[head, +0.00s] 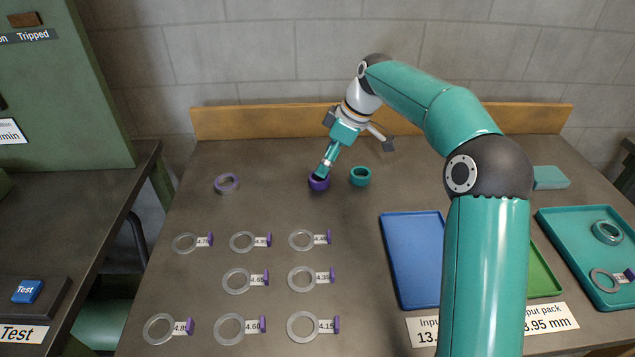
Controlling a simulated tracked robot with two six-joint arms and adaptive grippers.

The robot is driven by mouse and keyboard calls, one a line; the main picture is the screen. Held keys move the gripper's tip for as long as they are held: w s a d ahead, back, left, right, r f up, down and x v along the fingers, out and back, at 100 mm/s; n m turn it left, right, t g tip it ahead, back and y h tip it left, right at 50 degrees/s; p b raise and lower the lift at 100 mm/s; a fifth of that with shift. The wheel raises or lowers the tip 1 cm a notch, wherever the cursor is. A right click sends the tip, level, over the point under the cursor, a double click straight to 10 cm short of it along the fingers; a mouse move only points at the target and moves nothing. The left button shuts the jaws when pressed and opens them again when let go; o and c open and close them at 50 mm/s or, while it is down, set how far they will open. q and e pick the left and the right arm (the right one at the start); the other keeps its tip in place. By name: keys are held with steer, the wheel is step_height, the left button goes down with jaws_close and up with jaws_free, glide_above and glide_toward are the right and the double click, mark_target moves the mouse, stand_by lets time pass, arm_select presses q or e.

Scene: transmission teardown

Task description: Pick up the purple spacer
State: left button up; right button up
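A dark purple ring-shaped spacer (319,184) stands on the grey bench near the back, left of a teal ring (360,176). My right gripper (322,172) reaches down to this purple spacer from above, and its fingertips overlap the spacer's top and hide part of it. The fingers show nearly edge-on, so I cannot tell whether they are apart or closed on it. A second, paler purple ring (227,183) lies on the bench further left. My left gripper is not in view.
Several labelled thin rings (243,241) with purple tags lie in rows at the front. A blue tray (394,219), a partly hidden green tray (546,281) and a teal tray (552,219) with parts are at right. A wooden ledge (265,122) bounds the back.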

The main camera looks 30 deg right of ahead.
mark_target(316, 185)
steer(key=shift+x, duration=2.65)
steer(key=shift+d, duration=0.15)
steer(key=c, duration=1.4)
